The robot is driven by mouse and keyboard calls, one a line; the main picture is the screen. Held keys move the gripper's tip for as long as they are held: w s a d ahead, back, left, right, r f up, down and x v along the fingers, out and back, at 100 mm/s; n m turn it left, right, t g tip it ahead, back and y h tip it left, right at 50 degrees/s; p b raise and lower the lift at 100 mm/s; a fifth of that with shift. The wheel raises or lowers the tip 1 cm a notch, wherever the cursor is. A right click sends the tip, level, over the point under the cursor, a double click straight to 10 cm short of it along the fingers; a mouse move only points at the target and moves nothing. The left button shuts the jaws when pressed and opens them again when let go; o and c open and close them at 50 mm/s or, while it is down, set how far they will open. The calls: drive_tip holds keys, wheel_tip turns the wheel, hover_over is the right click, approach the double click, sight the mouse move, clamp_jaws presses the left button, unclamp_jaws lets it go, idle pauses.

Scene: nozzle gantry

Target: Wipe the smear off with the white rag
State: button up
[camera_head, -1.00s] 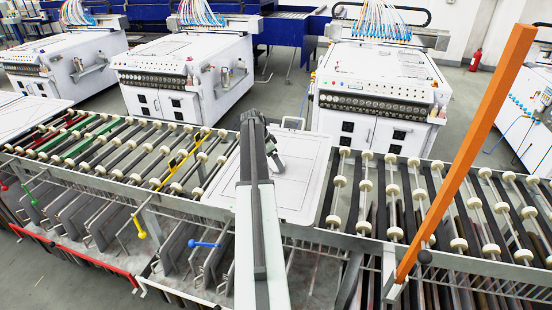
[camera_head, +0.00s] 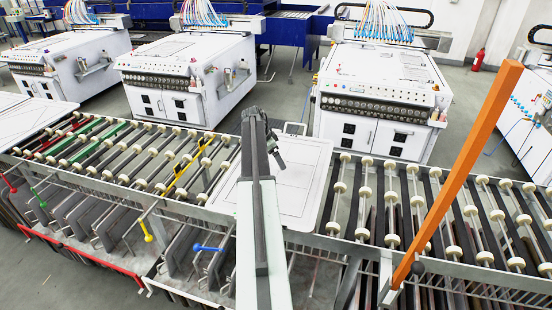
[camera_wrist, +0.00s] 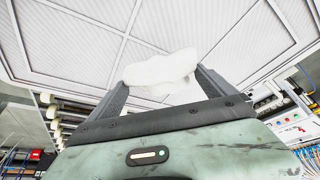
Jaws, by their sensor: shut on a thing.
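In the wrist view my gripper (camera_wrist: 163,82) is shut on the white rag (camera_wrist: 160,66), which bulges as a crumpled lump between the two dark fingers. In the head view my gripper (camera_head: 278,150) is over a white panel (camera_head: 305,185) lying on the roller table, partly behind my arm. The rag cannot be made out there. The wrist view also shows a pale panelled surface (camera_wrist: 85,50) beyond the rag; whether the rag touches it cannot be told. No smear can be made out in either view; my arm hides part of the panel.
Roller conveyors (camera_head: 400,205) flank the panel. An orange post (camera_head: 460,170) rises at the right front. White machines (camera_head: 375,95) stand behind the table. A yellow-knobbed bar (camera_head: 175,185) and a blue-knobbed lever (camera_head: 207,248) are to the left.

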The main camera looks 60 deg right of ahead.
wheel_tip(320, 180, up, 3)
drive_tip(key=p, duration=0.3)
drive_tip(key=shift+r, duration=0.2)
drive_tip(key=shift+f, duration=0.1)
idle(0.3)
